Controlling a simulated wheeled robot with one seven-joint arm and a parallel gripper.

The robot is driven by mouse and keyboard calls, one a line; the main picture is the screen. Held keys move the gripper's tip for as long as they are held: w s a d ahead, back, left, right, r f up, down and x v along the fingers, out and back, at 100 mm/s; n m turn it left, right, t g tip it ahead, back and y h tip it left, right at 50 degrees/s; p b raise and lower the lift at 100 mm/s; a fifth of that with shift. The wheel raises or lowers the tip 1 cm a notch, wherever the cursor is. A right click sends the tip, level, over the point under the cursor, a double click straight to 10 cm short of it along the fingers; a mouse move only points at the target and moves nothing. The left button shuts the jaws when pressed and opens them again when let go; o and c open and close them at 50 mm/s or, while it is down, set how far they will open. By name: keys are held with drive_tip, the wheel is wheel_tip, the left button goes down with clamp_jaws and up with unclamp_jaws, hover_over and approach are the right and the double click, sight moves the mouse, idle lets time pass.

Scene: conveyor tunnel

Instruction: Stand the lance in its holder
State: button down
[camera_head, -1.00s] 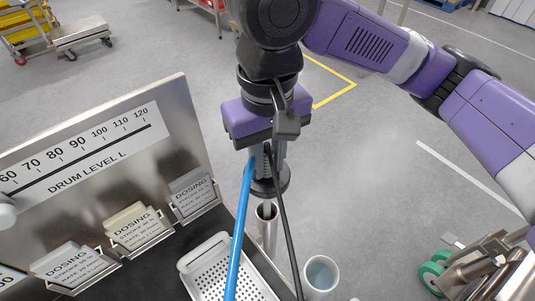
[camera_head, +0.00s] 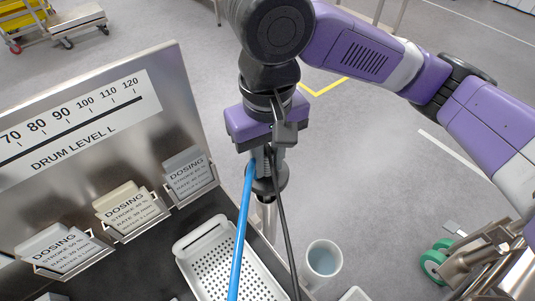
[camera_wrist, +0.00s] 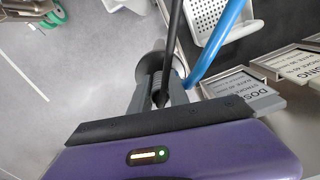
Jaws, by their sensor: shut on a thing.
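My gripper (camera_head: 266,160) is shut on the lance (camera_head: 271,183), gripping its grey ribbed upper part. A blue hose (camera_head: 241,235) and a black cable run from there toward the viewer. In the wrist view the lance's grey body (camera_wrist: 158,80) stands between the fingers, with a round flange below. A steel tube, seemingly the holder (camera_head: 268,218), shows directly under the flange at the black bench's edge. The flange and gripper hide its mouth. I cannot tell whether the lance's lower end is inside it. The lance looks roughly upright.
A white perforated tray (camera_head: 186,259) lies on the bench beside the blue hose. A white cup (camera_head: 324,262) with liquid stands right of the tube. A steel panel (camera_head: 180,110) with drum-level scale and card holders rises at left.

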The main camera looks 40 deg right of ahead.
sight(268, 180)
drive_tip(key=shift+f+b, duration=1.65)
drive_tip(key=shift+f, duration=1.6)
drive_tip(key=c, duration=1.2)
unclamp_jaws()
drive_tip(key=shift+o, duration=0.2)
drive_tip(key=shift+r+p, duration=0.95)
drive_tip(key=shift+r, duration=2.95)
